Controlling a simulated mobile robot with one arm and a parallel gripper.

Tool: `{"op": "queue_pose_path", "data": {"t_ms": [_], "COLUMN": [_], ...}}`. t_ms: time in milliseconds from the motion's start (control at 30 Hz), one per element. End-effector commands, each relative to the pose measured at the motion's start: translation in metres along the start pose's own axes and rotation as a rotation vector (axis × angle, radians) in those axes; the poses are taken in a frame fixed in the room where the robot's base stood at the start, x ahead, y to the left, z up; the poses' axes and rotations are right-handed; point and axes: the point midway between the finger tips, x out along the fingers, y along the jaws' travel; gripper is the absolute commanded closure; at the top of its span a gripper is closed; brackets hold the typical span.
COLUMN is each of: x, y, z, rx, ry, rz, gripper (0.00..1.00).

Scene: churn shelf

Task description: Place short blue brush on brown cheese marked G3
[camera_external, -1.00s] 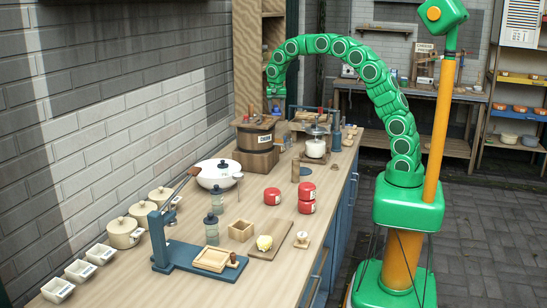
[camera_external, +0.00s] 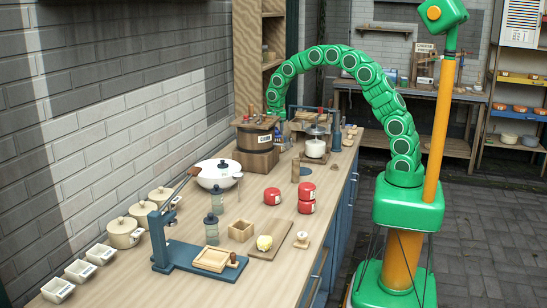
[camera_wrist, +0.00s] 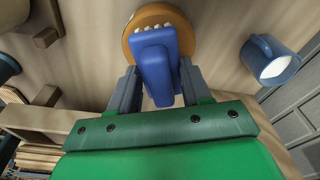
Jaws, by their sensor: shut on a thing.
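My gripper (camera_wrist: 158,84) is shut on the short blue brush (camera_wrist: 156,62), whose blue body stands between the two grey fingers in the wrist view. Cream tufts show at its far end. A round brown disc (camera_wrist: 190,28), which looks like the brown cheese, lies directly beyond the brush, partly hidden by it. I cannot tell whether the brush touches it. No G3 mark is readable. In the external view my arm's end (camera_external: 275,103) reaches down behind the churn, and the gripper is mostly hidden there.
A blue mug (camera_wrist: 271,62) with white contents stands close on the right in the wrist view. A wooden piece (camera_wrist: 62,128) is at the left. In the external view the labelled churn (camera_external: 256,143) stands in front of my arm's end. Red tins (camera_external: 306,206) are nearer on the counter.

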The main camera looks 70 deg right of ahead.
Motion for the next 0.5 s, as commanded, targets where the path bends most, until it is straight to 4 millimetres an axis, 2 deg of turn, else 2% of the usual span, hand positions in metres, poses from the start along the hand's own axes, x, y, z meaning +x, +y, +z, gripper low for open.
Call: {"op": "queue_pose_path", "data": {"t_ms": [100,467,500], "x": [0.0104,0.0127,0.0129], "y": [-0.0005,-0.0002,-0.0002], "z": [0.0012,0.0013,0.0013], "rx": [0.0,0.0,0.0], "ry": [0.001,0.001,0.001], "rz": [-0.002,-0.002,-0.002], "gripper": [0.89,0.89,0.49]}}
